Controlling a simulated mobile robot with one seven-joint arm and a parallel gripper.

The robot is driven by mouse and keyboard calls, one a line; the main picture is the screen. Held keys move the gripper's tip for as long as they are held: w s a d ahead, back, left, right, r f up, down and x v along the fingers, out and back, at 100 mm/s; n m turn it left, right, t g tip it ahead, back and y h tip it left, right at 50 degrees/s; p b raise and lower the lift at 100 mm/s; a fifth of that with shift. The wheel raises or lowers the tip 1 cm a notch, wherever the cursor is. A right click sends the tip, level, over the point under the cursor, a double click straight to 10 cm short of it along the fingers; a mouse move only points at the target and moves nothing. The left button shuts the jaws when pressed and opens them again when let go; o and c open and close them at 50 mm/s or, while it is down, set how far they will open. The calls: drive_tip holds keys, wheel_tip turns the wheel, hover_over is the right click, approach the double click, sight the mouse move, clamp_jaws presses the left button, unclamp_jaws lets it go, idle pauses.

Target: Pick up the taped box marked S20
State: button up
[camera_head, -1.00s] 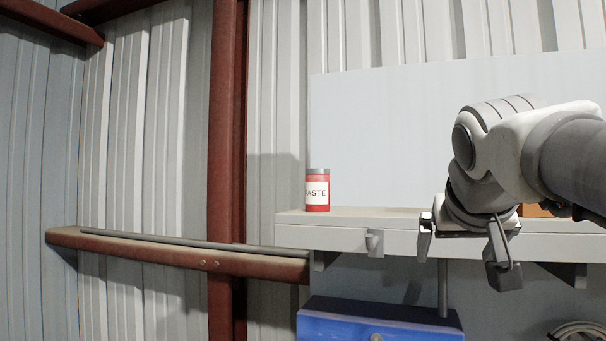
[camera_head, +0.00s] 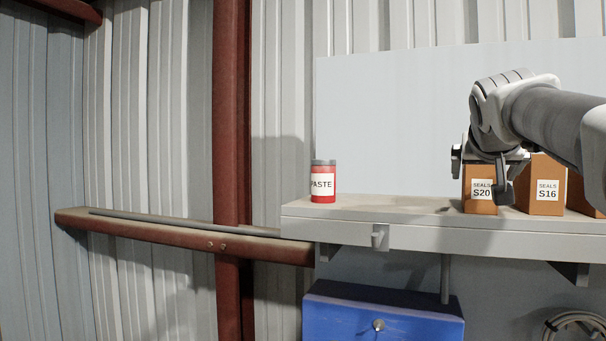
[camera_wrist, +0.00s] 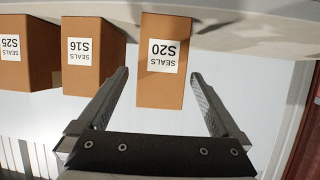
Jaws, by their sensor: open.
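The box marked S20 (camera_head: 480,203) is an orange-brown carton with a white "SEALS S20" label, standing on the grey shelf (camera_head: 420,207). My arm partly covers it in the head view. In the wrist view the S20 box (camera_wrist: 163,87) appears upside down, between the lines of my two fingers. My gripper (camera_head: 481,172) is open, in front of the upper part of the box. In the wrist view my gripper (camera_wrist: 160,85) has a finger on each side of the box's near end, with gaps at both sides. I cannot make out the tape.
The S16 box (camera_head: 546,190) stands close to the right of S20, with another box (camera_head: 583,195) beyond; the wrist view shows it as S25 (camera_wrist: 25,50). A red paste can (camera_head: 322,184) stands at the shelf's left. The shelf between can and S20 is clear. A blue cabinet (camera_head: 350,312) is below.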

drive_tip(key=p+x, duration=0.2)
drive_tip(key=x, duration=0.5)
drive_tip(key=shift+w+f, duration=0.15)
drive_tip(key=shift+w, duration=0.1)
clamp_jaws()
idle(0.3)
